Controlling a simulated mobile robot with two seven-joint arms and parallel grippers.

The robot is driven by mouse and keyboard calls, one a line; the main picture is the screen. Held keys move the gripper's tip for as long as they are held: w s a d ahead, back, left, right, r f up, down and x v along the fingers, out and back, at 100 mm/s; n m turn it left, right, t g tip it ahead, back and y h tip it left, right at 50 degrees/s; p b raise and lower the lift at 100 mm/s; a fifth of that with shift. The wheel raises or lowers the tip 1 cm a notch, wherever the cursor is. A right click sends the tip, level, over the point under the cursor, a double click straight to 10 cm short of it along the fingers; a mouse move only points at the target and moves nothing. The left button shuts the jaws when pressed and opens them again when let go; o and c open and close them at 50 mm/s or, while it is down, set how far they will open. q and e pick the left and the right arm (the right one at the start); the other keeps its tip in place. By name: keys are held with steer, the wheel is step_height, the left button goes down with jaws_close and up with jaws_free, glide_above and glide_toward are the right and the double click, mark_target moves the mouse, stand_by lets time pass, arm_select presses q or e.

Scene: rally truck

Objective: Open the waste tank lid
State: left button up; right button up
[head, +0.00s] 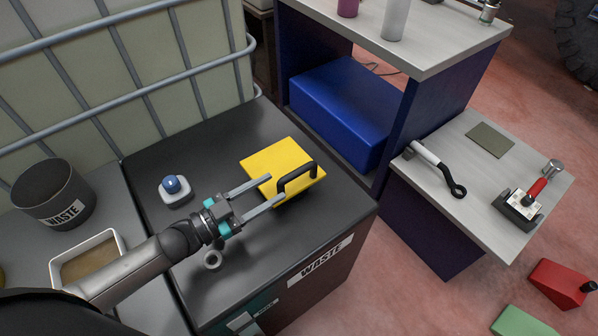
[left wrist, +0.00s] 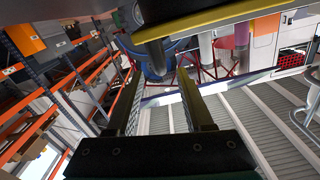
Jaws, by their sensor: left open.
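The waste tank (head: 225,145) is a dark cabinet with a WASTE label on its front. Its yellow lid (head: 268,160) appears to lie flat on the top, with a black bar handle (head: 297,177) at its right edge. My left gripper (head: 277,189) is open and empty, its fingers pointing right towards the handle across the lid's near side. I cannot tell whether they touch it. In the left wrist view, the open fingers (left wrist: 158,78) lie below a yellow edge, likely the lid (left wrist: 240,18), and a dark bar, likely the handle (left wrist: 180,20). My right gripper is not in view.
A WASTE bin (head: 55,193) and a tray (head: 85,238) stand left. A blue bench (head: 340,110) and a grey side table (head: 470,200) with tools are right.

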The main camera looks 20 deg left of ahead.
mark_target(308, 166)
arm_select(q)
steer(key=b+x, duration=0.1)
steer(key=x, duration=0.6)
steer(key=shift+b+x, duration=0.4)
steer(key=shift+x, duration=0.4)
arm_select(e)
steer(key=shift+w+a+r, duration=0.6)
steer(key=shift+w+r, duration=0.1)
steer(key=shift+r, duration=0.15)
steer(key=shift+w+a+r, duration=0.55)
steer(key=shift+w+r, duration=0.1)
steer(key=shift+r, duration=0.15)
arm_select(q)
steer(key=shift+c, duration=0.3)
jaws_close()
steer(key=shift+a, duration=0.1)
